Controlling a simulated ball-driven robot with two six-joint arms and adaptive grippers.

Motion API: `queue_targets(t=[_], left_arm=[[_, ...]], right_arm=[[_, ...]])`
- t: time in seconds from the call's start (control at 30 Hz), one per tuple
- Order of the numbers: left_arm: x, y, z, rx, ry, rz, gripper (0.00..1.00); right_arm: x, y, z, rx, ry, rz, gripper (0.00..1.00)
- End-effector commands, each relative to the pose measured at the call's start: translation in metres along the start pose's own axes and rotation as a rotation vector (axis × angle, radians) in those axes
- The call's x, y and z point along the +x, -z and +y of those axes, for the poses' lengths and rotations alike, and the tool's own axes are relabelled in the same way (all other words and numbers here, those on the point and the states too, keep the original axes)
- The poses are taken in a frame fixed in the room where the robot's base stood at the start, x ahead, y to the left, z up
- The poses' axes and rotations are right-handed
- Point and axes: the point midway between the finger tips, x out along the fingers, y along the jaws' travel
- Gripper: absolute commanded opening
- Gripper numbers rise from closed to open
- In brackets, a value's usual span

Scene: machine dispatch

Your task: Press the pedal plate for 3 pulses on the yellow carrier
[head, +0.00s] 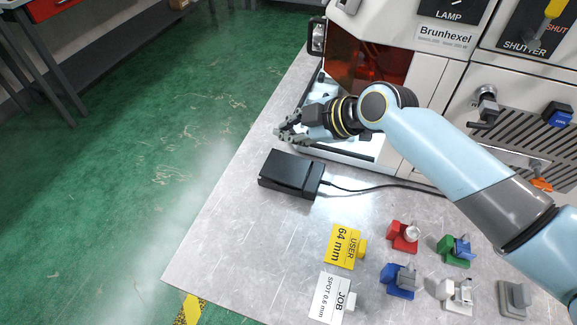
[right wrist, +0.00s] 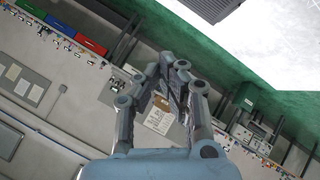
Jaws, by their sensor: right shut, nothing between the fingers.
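The black pedal (head: 291,174) lies on the grey table, with a cable running right from it. My right gripper (head: 283,131) is above and just behind the pedal, apart from it in the picture; its height over the plate is hard to judge. It is shut and empty. Its fingers also show in the right wrist view (right wrist: 172,72), with nothing between them. A yellow card (head: 343,247) reading "USER 64 mm" stands at the table's front with a yellow block beside it. I cannot identify a yellow carrier for certain. My left gripper is not in view.
The white Brunhexel machine (head: 440,62) with an orange window (head: 368,72) stands behind. Table left of the cards is clear.

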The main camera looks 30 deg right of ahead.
Motion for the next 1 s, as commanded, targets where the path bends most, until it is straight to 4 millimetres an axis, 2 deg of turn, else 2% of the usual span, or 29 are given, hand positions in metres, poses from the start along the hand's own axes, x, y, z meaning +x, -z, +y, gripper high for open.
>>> queue_targets(t=[0.13,0.37,0.6,0.83,1.0], left_arm=[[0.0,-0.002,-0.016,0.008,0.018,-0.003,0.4],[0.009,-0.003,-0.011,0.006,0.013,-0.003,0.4],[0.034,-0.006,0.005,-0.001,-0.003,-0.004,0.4],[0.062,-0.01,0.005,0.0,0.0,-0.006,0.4],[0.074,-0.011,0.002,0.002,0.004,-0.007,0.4]], right_arm=[[0.0,-0.001,0.0,0.0,0.0,-0.001,0.0],[0.008,-0.006,-0.006,0.001,0.0,-0.002,0.0],[0.029,-0.022,-0.022,0.003,0.001,-0.003,0.0],[0.053,-0.04,-0.039,0.001,-0.001,-0.003,0.0],[0.061,-0.045,-0.044,0.001,-0.001,-0.002,0.0]])
